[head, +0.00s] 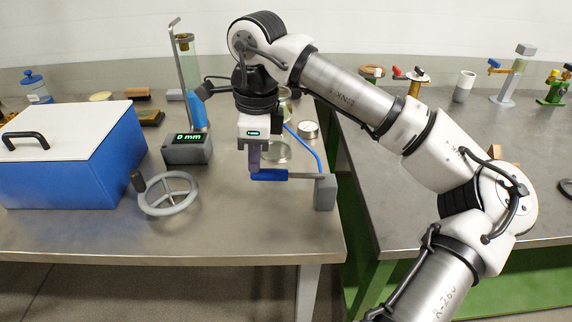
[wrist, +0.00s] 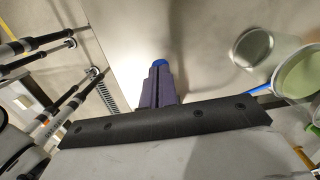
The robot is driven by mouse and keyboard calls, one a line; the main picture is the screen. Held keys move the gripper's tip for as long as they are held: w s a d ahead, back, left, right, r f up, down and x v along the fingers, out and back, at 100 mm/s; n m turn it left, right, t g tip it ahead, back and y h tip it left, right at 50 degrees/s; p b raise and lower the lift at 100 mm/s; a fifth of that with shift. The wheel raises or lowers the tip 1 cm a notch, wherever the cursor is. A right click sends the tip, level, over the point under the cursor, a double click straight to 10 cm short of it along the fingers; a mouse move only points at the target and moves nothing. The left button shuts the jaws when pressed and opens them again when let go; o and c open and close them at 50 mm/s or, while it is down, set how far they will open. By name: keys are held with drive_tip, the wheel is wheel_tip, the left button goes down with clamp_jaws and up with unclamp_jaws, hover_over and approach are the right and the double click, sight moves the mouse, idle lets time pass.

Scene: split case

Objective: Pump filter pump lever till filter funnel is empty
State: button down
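The pump lever has a blue grip (head: 270,174) and lies about level, its arm joining a grey block (head: 325,190) on the right. My gripper (head: 254,168) points down with its fingertips at the left end of the blue grip, apparently touching it. In the wrist view the purple fingers (wrist: 160,90) are close together, and a bit of the blue grip (wrist: 160,63) shows beyond their tips. A blue tube (head: 305,145) rises from the block toward glass vessels behind. A vessel with green contents (wrist: 302,75), possibly the funnel, shows at the right of the wrist view; its level is unclear.
A display box reading 0 mm (head: 188,148) stands left of my gripper, with a grey handwheel (head: 169,195) in front. A blue case with a white lid (head: 75,155) fills the left. A small round tin (head: 308,131) stands behind the lever. The table's front is clear.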

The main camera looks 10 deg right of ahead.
drive_tip(key=shift+a+f+b, duration=0.1)
drive_tip(key=shift+f+b, duration=1)
drive_tip(key=shift+f, duration=0.4)
drive_tip(key=shift+r, duration=0.15)
drive_tip(key=shift+d+r+p, duration=0.15)
drive_tip(key=shift+r+p, duration=1.1)
drive_tip(key=shift+r, duration=0.55)
drive_tip(key=shift+d+r+p, duration=0.1)
drive_tip(key=shift+r+p, duration=1.1)
drive_tip(key=shift+r, duration=0.55)
drive_tip(key=shift+f, duration=0.1)
